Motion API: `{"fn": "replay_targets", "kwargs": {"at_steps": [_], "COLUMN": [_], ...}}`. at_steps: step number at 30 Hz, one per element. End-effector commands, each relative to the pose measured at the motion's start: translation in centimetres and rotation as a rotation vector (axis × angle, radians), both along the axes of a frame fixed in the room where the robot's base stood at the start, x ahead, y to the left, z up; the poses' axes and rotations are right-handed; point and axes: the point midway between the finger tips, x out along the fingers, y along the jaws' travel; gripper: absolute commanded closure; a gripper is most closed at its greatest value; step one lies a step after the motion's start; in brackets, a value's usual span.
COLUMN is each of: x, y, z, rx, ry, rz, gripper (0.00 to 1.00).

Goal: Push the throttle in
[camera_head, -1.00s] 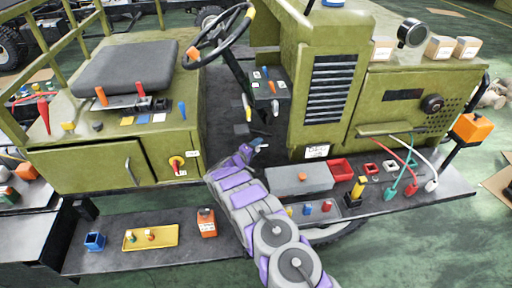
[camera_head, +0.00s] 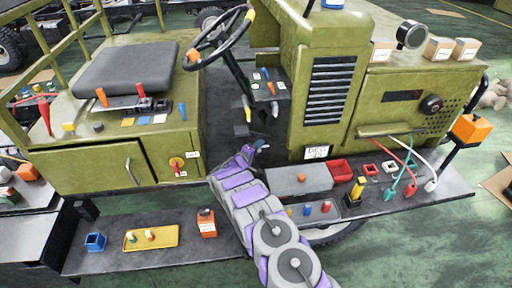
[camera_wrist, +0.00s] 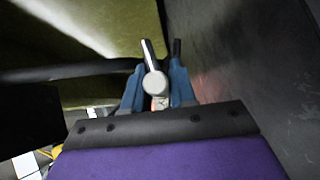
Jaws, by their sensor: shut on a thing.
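My gripper (camera_head: 259,147) is low in the footwell opening of the olive-green vehicle, beside the seat box and below the steering wheel. In the wrist view its blue fingers (camera_wrist: 158,80) are closed around a silver-grey round-ended knob (camera_wrist: 155,84) with a short bar above it. In the head view this knob is too small and too hidden by the gripper to make out. I cannot tell for sure that it is the throttle. A small dash panel (camera_head: 268,88) with coloured switches and hanging levers sits above the gripper.
The steering wheel (camera_head: 220,38) and its column stand above the gripper. The seat box (camera_head: 90,165) is on the left, the louvred hood (camera_head: 328,95) on the right. A grey box (camera_head: 300,181) and a red bin (camera_head: 341,169) sit on the running board. A dark wall (camera_wrist: 245,75) is close on the right.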

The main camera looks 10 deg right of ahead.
Motion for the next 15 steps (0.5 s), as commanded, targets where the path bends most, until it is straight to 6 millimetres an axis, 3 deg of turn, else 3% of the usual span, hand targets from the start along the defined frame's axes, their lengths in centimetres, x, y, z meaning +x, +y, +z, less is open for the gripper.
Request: {"fn": "replay_targets", "kwargs": {"at_steps": [1,6,15], "x": [-0.1,-0.1,-0.1], "y": [-1.6,-4.6,-5.1], "z": [0.1,-0.1,-0.2], "rx": [-0.001,0.002,0.001], "ry": [0.005,0.005,0.005], "rz": [-0.008,-0.008,-0.008], "gripper": [1.00,1.00,1.00]}}
